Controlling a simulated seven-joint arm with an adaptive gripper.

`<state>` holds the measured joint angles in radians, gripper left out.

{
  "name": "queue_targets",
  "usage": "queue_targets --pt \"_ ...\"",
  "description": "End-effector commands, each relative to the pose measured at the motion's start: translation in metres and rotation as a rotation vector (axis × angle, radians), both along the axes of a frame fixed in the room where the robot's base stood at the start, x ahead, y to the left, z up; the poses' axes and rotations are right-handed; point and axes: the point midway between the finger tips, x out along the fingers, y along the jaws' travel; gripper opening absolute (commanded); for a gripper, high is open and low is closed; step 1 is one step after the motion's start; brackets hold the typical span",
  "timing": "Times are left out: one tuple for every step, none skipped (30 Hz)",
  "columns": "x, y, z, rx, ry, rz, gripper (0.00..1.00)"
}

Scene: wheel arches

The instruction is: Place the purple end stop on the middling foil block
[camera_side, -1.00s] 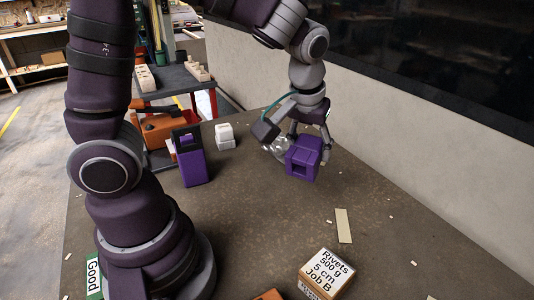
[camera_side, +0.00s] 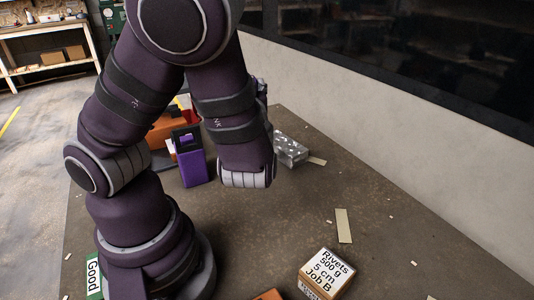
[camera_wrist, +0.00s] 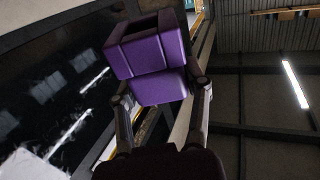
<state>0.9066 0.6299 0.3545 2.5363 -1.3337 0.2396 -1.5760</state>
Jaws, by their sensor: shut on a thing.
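My gripper (camera_wrist: 161,92) shows in the wrist view with its two fingers on either side of the purple end stop (camera_wrist: 150,53), shut on it. The end stop is a blocky purple piece with a dark recess at its top, held out beyond the fingertips. In the side view my own arm hides the gripper and the end stop. A foil block (camera_side: 291,148), silver and crinkled, lies on the table right of my arm. It is the only foil block I see, so I cannot tell whether it is the middling one.
The wall (camera_side: 400,105) bounds the right side. The right-hand table is mostly clear.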

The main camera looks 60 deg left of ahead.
Motion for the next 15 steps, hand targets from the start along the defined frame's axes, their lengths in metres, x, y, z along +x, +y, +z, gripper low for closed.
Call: queue_targets --pt "0.002 -0.002 0.003 0.017 -0.003 -0.027 0.09" --pt "0.002 -0.002 -0.001 0.021 -0.002 -0.023 0.09" --pt "0.002 -0.002 -0.005 0.025 -0.002 -0.021 0.09" --pt "0.002 -0.002 -0.008 0.028 -0.004 -0.02 0.09" --pt "0.002 -0.002 -0.012 0.031 -0.006 -0.02 0.09" --pt "0.002 -0.002 -0.016 0.034 -0.007 -0.02 0.09" --pt "0.002 -0.002 -0.019 0.036 -0.006 -0.019 0.09" --pt "0.002 -0.001 -0.022 0.038 -0.008 -0.019 0.09" --pt "0.001 -0.001 -0.027 0.041 -0.009 -0.018 0.09" --pt "0.002 -0.001 -0.032 0.046 -0.01 -0.019 0.09" --pt "0.002 -0.002 -0.036 0.051 -0.011 -0.019 0.09" --pt "0.002 -0.002 -0.041 0.056 -0.014 -0.019 0.09" --pt "0.002 -0.001 -0.045 0.059 -0.017 -0.019 0.09" --pt "0.002 -0.001 -0.049 0.061 -0.017 -0.019 0.09" --pt "0.001 -0.001 -0.054 0.064 -0.018 -0.019 0.09"
